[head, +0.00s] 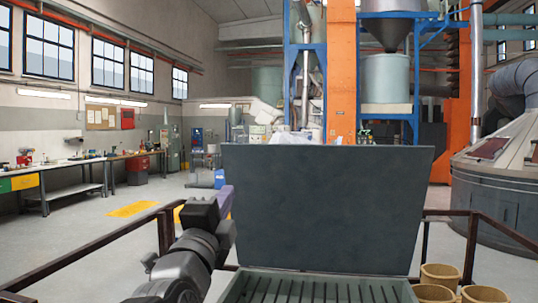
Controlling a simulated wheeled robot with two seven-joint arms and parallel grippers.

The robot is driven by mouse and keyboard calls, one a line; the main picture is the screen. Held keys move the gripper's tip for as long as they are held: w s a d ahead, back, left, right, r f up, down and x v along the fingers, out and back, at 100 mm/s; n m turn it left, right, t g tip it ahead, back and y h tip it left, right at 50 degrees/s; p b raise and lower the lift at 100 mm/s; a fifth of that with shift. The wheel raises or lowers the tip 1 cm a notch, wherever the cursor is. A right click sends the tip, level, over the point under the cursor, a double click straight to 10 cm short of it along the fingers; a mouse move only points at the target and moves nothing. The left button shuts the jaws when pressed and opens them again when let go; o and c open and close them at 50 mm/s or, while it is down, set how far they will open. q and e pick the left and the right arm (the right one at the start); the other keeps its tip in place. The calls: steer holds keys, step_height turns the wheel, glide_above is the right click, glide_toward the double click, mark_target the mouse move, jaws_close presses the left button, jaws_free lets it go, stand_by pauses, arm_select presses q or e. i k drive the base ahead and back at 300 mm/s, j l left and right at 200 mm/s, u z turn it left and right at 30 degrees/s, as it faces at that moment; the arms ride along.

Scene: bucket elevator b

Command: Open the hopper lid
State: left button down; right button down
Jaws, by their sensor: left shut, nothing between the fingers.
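The hopper lid (325,208) is a large dark grey panel in the middle of the head view. It stands raised, close to upright, along the far edge of the hopper (236,287). The hopper's slatted grate shows below it at the bottom edge. My left gripper (212,212) is just left of the lid, at the end of my dark arm from the lower left. It is shut with nothing held; I cannot tell whether it touches the lid's side. My right gripper is out of view.
Brown railings (120,232) run along both sides of the hopper. Several tan buckets (440,275) stand at the lower right. An orange column (341,75) and blue steel frame rise behind the lid. Workbenches (60,180) line the left wall, with open floor before them.

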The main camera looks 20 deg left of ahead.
mark_target(351, 208)
steer(key=i+j, duration=0.2)
steer(key=i, duration=0.3)
steer(key=i+j, duration=0.15)
steer(key=i, duration=0.3)
